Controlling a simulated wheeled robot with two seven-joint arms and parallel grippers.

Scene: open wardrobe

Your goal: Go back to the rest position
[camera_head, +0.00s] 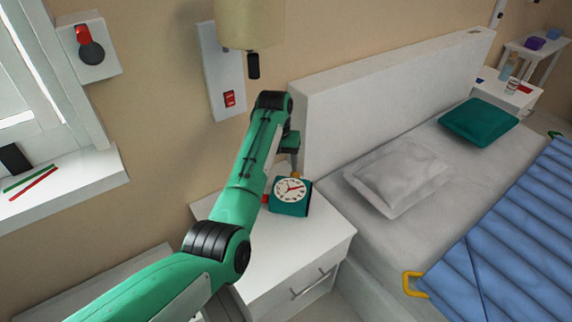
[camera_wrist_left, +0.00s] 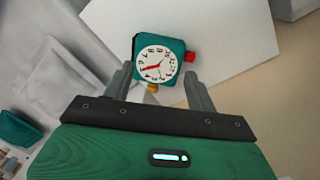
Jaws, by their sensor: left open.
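My left arm comes in from the left in the head view and reaches over the white nightstand (camera_head: 322,236). A teal alarm clock (camera_head: 291,194) with a white face and red hands stands on the nightstand, just below the end of my arm. In the left wrist view my left gripper (camera_wrist_left: 160,72) is open, and the clock (camera_wrist_left: 157,62) shows ahead of its two fingers, upside down. Part of the clock seems to lie between the fingertips in the picture; I cannot tell whether they touch it. The fingers are mostly hidden in the head view. My right gripper is not in view.
A bed with a white headboard (camera_head: 385,85), a grey pillow (camera_head: 398,177), a teal pillow (camera_head: 478,122) and a blue cover (camera_head: 515,235) is at the right. A lamp (camera_head: 250,22) hangs on the wall above. A windowsill (camera_head: 75,187) with two pencils is at the left.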

